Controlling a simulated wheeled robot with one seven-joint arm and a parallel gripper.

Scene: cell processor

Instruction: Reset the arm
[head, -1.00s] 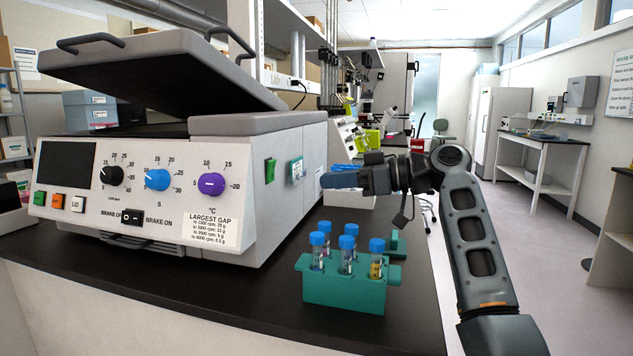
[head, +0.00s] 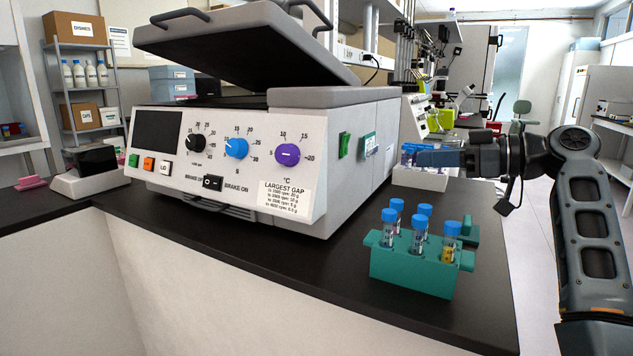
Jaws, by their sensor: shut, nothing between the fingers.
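My gripper (head: 438,158) is at the right, raised above the bench and pointing left, past the right side of the centrifuge. It is shut and holds nothing. The centrifuge (head: 262,192) is a large white machine with a dark screen, several knobs and its grey lid (head: 238,42) tilted open. A teal rack (head: 412,270) with several blue-capped tubes stands on the bench in front of and below my gripper. The gripper is apart from the rack and the tubes.
A white rack (head: 420,178) with blue-topped tubes stands behind my gripper, partly hidden. The black bench (head: 330,277) has free room in front of the centrifuge. A small dark-topped device (head: 90,173) and a pink item (head: 30,183) lie at the left.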

